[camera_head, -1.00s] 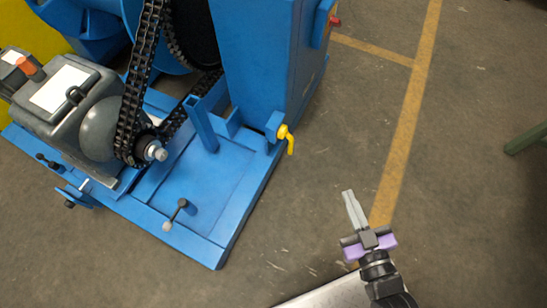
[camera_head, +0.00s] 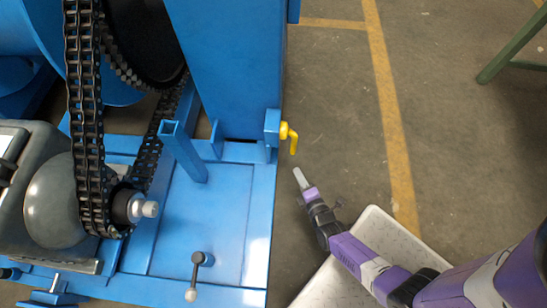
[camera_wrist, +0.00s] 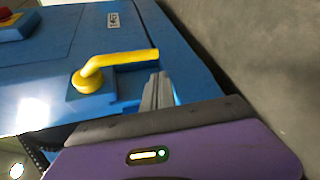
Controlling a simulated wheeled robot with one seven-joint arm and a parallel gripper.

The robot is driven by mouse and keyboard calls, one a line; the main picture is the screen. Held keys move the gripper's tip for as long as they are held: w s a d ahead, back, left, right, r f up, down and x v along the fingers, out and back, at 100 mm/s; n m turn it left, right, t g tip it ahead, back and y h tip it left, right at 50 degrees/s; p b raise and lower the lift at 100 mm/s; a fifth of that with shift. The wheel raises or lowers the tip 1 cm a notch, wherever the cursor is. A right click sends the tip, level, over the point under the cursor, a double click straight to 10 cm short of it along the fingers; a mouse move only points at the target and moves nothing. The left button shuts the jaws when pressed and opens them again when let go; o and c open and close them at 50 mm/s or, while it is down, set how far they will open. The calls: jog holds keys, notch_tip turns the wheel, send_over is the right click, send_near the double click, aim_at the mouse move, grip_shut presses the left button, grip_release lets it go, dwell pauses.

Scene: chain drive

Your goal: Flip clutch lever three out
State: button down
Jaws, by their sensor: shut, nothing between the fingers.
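A yellow lever (camera_head: 290,136) is mounted on a small blue block at the side of the machine's upright housing. In the head view its handle hangs toward the picture's bottom. The wrist view shows the yellow lever (camera_wrist: 118,61) close up, its arm pointing right from a round hub. My gripper (camera_head: 298,174) is shut and empty, just below the yellow lever in the head view. In the wrist view my fingertips (camera_wrist: 158,88) are just below the lever's free end; contact cannot be told. I cannot read any number that marks lever three.
A dark lever with a pale knob (camera_head: 197,270) stands on the blue base (camera_head: 215,215). A chain (camera_head: 85,110) runs over a sprocket (camera_head: 125,205) at left. A red button (camera_wrist: 5,14) shows at the wrist view's corner.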

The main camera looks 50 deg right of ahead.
jog(key=shift+s+a+f+n+h, duration=0.15)
jog(key=shift+s+f+n, duration=0.05)
jog(key=shift+n, duration=0.85)
jog(key=shift+s+a+f+n+h, duration=0.1)
jog(key=shift+s+f+n+h, duration=0.1)
jog(key=shift+n, duration=0.85)
jog(key=b+x, duration=0.4)
jog(key=x, duration=0.6)
jog(key=shift+b, duration=0.35)
jog(key=shift+s, duration=0.1)
